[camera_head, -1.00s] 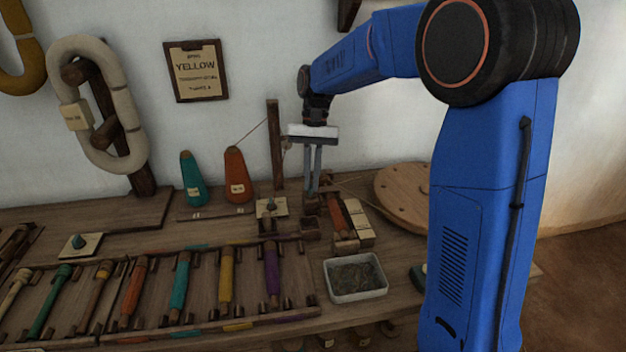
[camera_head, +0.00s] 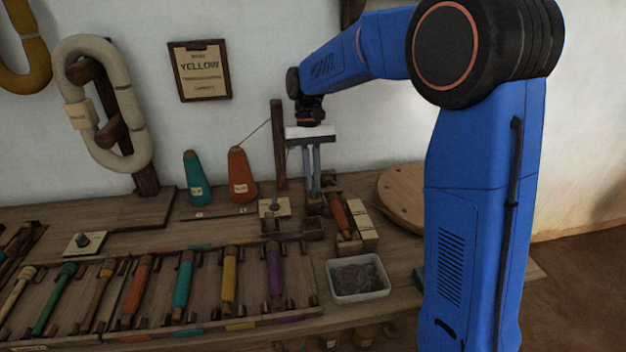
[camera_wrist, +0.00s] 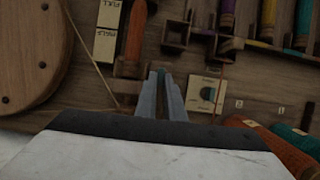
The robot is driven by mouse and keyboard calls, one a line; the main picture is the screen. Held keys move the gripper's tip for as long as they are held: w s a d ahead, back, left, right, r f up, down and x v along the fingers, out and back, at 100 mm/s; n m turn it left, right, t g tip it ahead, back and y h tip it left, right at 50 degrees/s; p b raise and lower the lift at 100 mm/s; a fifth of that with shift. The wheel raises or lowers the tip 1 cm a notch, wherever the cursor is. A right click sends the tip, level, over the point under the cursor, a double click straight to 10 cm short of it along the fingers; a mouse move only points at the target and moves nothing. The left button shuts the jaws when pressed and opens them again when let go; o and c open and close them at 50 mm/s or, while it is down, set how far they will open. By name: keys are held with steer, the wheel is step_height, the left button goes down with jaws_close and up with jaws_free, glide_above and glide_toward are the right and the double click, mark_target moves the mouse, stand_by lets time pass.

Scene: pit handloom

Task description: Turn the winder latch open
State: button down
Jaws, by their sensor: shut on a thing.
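The winder is a small dark wooden frame (camera_head: 313,226) on the bench, with an orange bobbin (camera_head: 341,214) lying in it. My gripper (camera_head: 314,190) points down at its back left end. In the wrist view my gripper (camera_wrist: 161,73) has its two grey fingers close together, shut on a small part with a bit of teal between the tips. I take this part to be the winder latch; the fingers hide most of it, so I cannot tell its angle. The orange bobbin (camera_wrist: 136,32) lies just beyond the fingertips in that view.
A plate with a green knob (camera_wrist: 207,93) is close beside the fingers. An upright post (camera_head: 278,145) and an orange cone (camera_head: 241,176) are on the left. A white tray (camera_head: 357,278) stands in front.

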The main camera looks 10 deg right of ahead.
steer(key=c, duration=1.9)
jaws_free()
steer(key=shift+o, duration=0.2)
step_height(320, 180, up, 10)
steer(key=s+d+t, duration=0.2)
steer(key=s+d, duration=0.2)
steer(key=s, duration=0.3)
steer(key=s+d+t, duration=0.2)
steer(key=s+d, duration=0.3)
steer(key=s, duration=0.3)
steer(key=s+d+f+t, duration=0.2)
steer(key=s+f, duration=0.2)
steer(key=s, duration=0.3)
steer(key=s+d+f+t, duration=0.3)
steer(key=s+f, duration=0.1)
steer(key=s, duration=0.3)
steer(key=shift+s+f, duration=0.25)
steer(key=shift+f, duration=0.05)
